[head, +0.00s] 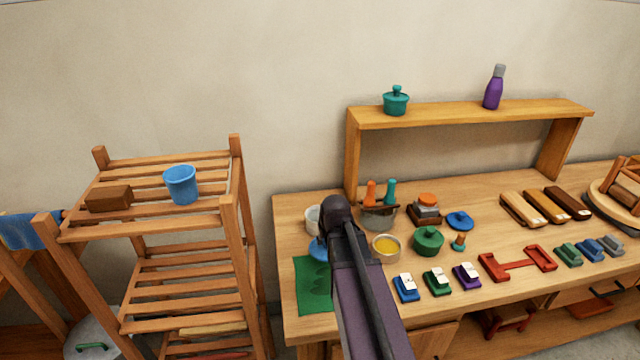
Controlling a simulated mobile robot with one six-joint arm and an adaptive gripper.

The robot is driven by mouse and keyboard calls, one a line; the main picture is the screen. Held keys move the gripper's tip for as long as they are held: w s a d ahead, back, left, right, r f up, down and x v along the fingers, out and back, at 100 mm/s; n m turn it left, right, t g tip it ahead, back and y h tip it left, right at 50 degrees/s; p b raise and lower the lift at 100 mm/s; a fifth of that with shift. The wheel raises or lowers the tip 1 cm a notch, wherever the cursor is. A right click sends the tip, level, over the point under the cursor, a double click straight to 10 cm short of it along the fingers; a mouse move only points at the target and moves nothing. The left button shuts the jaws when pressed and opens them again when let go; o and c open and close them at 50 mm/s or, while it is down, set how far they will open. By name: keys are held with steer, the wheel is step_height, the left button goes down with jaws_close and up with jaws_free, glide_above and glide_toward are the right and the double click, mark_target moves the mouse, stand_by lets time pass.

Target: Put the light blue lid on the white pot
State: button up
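A white pot (313,219) stands at the left back of the workbench, partly hidden behind the end of my arm. A blue lid-like piece (318,249) shows just in front of it, mostly covered by my arm; I cannot tell if it is held or lying there. A darker blue lid (460,221) lies on the bench right of centre. My gripper (337,211) is at the dark end of my arm, close to the white pot; its fingers are hidden, so its opening does not show.
A green mat (314,284) lies at the bench's left front. A yellow-filled bowl (386,247), a green pot (428,241) and a tool bowl (379,217) crowd the arm's right. A shelf (470,114) stands behind. A slatted rack (170,235) with a blue bucket (181,184) is left.

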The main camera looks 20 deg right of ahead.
steer(key=shift+s+d, duration=0.1)
steer(key=shift+d, duration=0.15)
steer(key=shift+w+d+r+p, duration=0.2)
steer(key=shift+w+r+p, duration=0.15)
steer(key=shift+w, duration=0.05)
steer(key=w+d+r+p, duration=0.2)
steer(key=w+r+p, duration=0.2)
steer(key=w, duration=0.3)
steer(key=w+d+r+n+p, duration=0.1)
steer(key=w+r+p, duration=0.3)
steer(key=w, duration=0.3)
steer(key=shift+w+d+r+y, duration=0.25)
steer(key=shift+d+y, duration=0.05)
steer(key=shift+d, duration=0.1)
steer(key=shift+f, duration=0.15)
steer(key=shift+f+b, duration=3.1)
steer(key=shift+f, duration=0.1)
steer(key=shift+s, duration=0.15)
steer(key=shift+f+b, duration=0.65)
